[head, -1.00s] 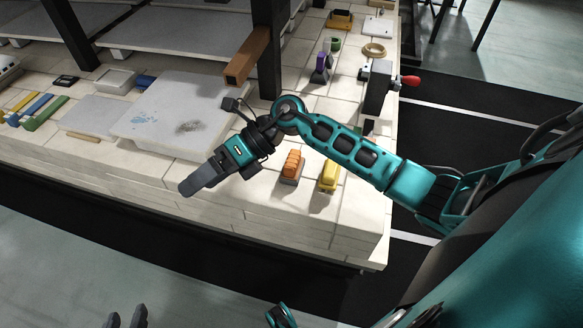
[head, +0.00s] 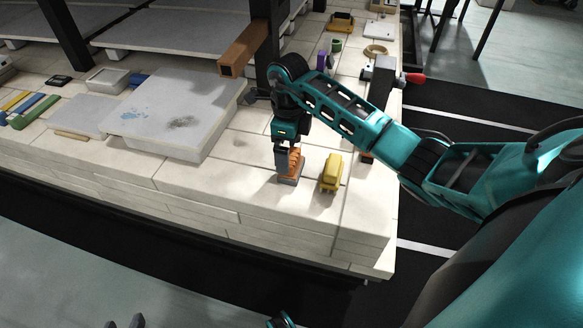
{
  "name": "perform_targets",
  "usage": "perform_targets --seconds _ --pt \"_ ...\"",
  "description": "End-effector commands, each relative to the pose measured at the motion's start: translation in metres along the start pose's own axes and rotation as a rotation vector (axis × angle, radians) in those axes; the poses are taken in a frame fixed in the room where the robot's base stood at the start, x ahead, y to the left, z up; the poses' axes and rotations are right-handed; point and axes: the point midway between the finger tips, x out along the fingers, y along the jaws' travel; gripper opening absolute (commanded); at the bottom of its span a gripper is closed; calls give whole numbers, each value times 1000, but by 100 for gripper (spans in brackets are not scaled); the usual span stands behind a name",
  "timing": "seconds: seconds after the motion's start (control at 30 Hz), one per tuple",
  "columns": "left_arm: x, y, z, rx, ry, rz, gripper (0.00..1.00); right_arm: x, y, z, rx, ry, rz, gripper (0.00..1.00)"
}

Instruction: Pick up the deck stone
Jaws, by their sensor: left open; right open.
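An orange-handled block on a grey base (head: 296,161) stands on the pale brick deck near its front edge. I take it for the deck stone, though no label shows. My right gripper (head: 287,160) points down over it, open, with one dark finger along its left side. The other finger is hard to make out, and I cannot tell whether the fingers touch the block. My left gripper (head: 124,322) is open and empty at the bottom edge, with only its fingertips showing.
A yellow block (head: 331,173) stands close to the right of the orange one. A large pale slab (head: 170,115) lies to the left. A red-knobbed fixture (head: 384,80) stands on the right edge.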

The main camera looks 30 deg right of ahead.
Motion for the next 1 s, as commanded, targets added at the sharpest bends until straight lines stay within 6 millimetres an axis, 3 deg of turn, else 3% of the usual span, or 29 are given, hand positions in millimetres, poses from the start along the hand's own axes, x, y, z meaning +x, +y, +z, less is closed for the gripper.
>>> perform_targets --seconds 0.4,0.7,1.0 --pt "7 8 6 -20 1 15 43 52 -2 -1 1 -1 3 100" --pt "7 9 4 -18 -1 17 43 54 -2 -1 1 -2 1 99" --pt "8 8 3 -14 3 16 43 54 -2 -1 1 -2 1 70"
